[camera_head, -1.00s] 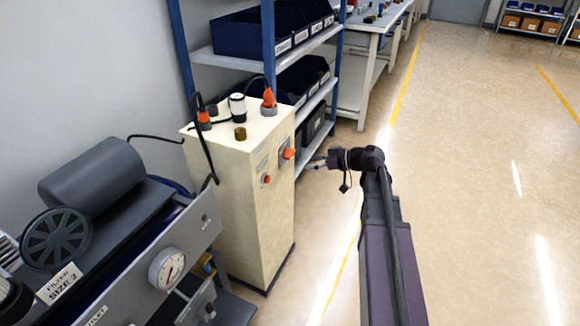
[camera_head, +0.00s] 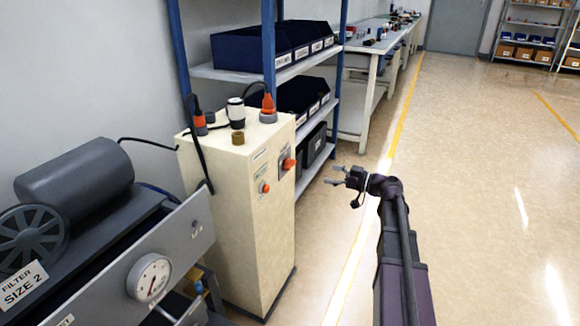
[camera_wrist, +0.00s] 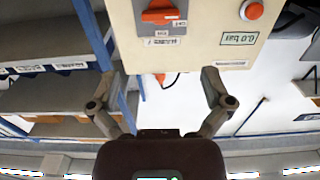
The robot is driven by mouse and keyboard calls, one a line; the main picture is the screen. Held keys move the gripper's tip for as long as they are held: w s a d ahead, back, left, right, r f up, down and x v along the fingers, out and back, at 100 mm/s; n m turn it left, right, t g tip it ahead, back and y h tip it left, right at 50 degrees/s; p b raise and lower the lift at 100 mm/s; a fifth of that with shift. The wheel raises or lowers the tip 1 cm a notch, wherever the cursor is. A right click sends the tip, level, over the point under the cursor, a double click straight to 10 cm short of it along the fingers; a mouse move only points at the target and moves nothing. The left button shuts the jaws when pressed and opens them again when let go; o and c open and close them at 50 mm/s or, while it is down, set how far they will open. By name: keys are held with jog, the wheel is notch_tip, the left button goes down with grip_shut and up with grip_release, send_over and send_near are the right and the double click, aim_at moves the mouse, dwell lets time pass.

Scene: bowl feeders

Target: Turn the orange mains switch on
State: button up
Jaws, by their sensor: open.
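The orange mains switch (camera_head: 288,164) is on the front face of a cream cabinet (camera_head: 262,232), on a grey plate. In the wrist view the switch (camera_wrist: 160,16) shows at the top, upside down, its handle lying roughly crosswise between small labels. My gripper (camera_head: 335,175) is in the air to the right of the cabinet, apart from the switch. In the wrist view the fingers of my gripper (camera_wrist: 160,88) are spread wide with nothing between them. A round orange button (camera_head: 264,187) is lower left of the switch; the button also shows in the wrist view (camera_wrist: 252,10).
Plugs with cables and a small brass knob (camera_head: 238,138) are on the cabinet top. A bench machine with a gauge (camera_head: 149,278) stands close at the left. A blue-post shelf with dark bins (camera_head: 285,95) is behind the cabinet. The floor (camera_head: 480,190) at the right is clear.

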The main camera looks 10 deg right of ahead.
aim_at(294, 165)
jog(key=shift+w+a, duration=0.1)
jog(key=shift+a, duration=0.05)
jog(key=shift+x, duration=6.75)
